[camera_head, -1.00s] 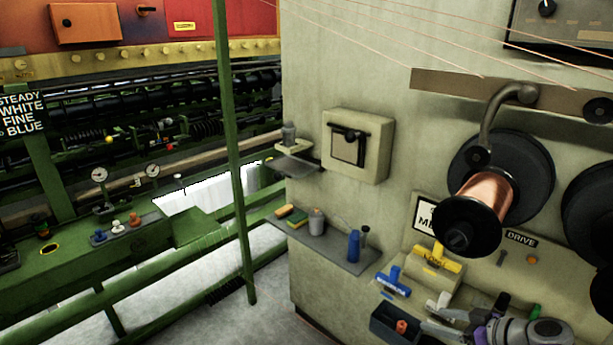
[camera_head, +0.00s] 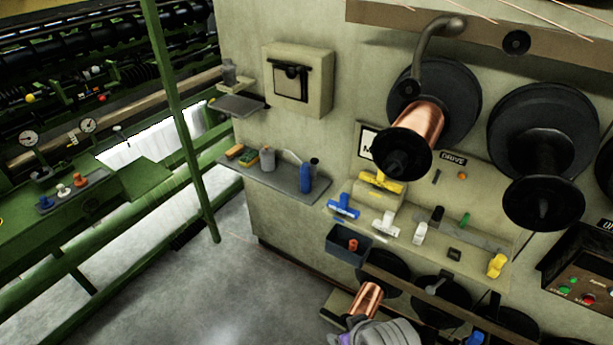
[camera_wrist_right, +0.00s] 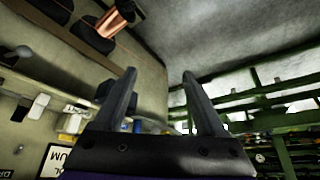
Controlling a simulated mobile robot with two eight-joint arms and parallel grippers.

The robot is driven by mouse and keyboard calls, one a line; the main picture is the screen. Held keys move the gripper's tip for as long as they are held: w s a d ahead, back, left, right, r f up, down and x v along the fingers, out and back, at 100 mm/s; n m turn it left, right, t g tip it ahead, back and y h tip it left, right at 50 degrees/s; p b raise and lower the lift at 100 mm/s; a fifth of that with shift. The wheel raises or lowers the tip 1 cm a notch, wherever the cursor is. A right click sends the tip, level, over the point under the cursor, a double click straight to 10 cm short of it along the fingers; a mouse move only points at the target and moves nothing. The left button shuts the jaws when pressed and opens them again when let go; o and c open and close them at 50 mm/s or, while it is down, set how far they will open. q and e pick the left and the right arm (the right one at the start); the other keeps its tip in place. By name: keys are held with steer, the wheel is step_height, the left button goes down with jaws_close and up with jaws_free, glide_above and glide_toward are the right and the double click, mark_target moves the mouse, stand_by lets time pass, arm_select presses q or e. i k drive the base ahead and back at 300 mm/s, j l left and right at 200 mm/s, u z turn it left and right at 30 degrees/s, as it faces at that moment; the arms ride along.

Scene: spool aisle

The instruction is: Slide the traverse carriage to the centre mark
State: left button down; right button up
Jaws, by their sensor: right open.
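In the head view a grey slotted bar (camera_head: 472,232) lies on the sloped panel below the copper spool (camera_head: 417,128), with a black knob (camera_head: 437,215) and a green tab (camera_head: 464,220) near it. I cannot tell which part is the traverse carriage, and no centre mark is readable. My right gripper (camera_wrist_right: 158,76) is open and empty in the wrist view, its fingers apart against the floor and cabinet. In the head view only a grey and purple part of my arm shows at the bottom edge. My left gripper is not in view.
Blue (camera_head: 343,207), yellow (camera_head: 382,182) and white (camera_head: 385,223) handled tools sit on the panel by a dark bin (camera_head: 348,245). A shelf (camera_head: 285,185) holds bottles. Large black reels (camera_head: 545,140) project at right. A green post (camera_head: 180,120) stands left, with open floor beside it.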

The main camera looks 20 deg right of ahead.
mark_target(435, 220)
steer(key=z, duration=1.65)
steer(key=i+l+z, duration=0.25)
steer(key=l, duration=0.2)
steer(key=i+l+z, duration=0.2)
steer(key=i+l, duration=0.2)
